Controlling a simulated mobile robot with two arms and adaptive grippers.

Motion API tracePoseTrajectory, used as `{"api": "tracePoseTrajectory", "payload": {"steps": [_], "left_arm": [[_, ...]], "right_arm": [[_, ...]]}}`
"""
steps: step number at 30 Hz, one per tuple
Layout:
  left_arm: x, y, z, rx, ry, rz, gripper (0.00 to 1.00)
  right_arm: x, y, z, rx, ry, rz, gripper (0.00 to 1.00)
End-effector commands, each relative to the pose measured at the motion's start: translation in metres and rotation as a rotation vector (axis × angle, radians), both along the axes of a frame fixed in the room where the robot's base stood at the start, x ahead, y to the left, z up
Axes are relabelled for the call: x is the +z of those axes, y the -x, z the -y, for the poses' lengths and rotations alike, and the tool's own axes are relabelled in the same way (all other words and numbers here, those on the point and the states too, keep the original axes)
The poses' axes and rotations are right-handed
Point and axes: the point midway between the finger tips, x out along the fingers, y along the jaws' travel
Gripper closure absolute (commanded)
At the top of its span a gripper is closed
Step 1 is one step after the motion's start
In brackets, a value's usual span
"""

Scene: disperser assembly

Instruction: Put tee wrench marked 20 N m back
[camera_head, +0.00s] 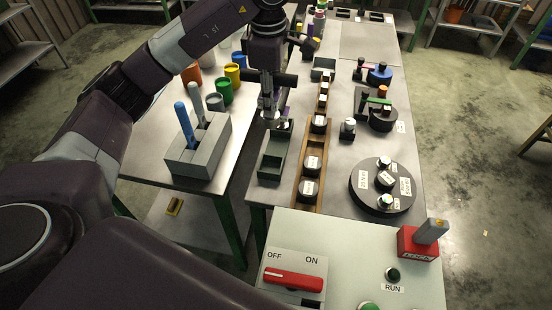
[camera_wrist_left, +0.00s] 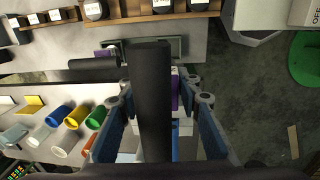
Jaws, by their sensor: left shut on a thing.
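My left gripper (camera_head: 272,116) points down over the near bench, just behind a green-grey open tray (camera_head: 262,168). In the left wrist view, its fingers (camera_wrist_left: 158,100) stand on either side of a thick dark bar (camera_wrist_left: 152,85), which looks like the tee wrench's handle. The gripper is shut on this wrench. A dark crossbar (camera_head: 286,80) shows beside the gripper in the head view, and a bit of purple shows by the fingers. The 20 N m marking is not readable, and the wrench's lower end is mostly hidden. My right gripper is not in view.
A wooden rack (camera_head: 310,165) with dark labelled pieces stands right of the tray. A grey block (camera_head: 197,150) holds blue and grey handles. Coloured cups (camera_head: 224,91) stand behind it. A black disc (camera_head: 382,190) and a control panel (camera_head: 340,245) are nearer right.

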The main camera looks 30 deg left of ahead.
Motion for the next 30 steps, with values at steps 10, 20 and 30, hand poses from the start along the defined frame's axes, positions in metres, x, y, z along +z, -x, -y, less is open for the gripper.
{"api": "tracePoseTrajectory", "payload": {"steps": [10,20,30], "left_arm": [[-0.051,0.000,0.001,0.022,0.003,-0.005,1.00],[-0.126,0.001,0.000,0.023,0.001,-0.005,1.00],[-0.162,0.000,0.000,0.023,0.001,-0.002,1.00]], "right_arm": [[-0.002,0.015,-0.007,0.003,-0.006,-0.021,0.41],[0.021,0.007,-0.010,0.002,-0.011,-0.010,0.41],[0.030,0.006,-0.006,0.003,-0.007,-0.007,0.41]]}}
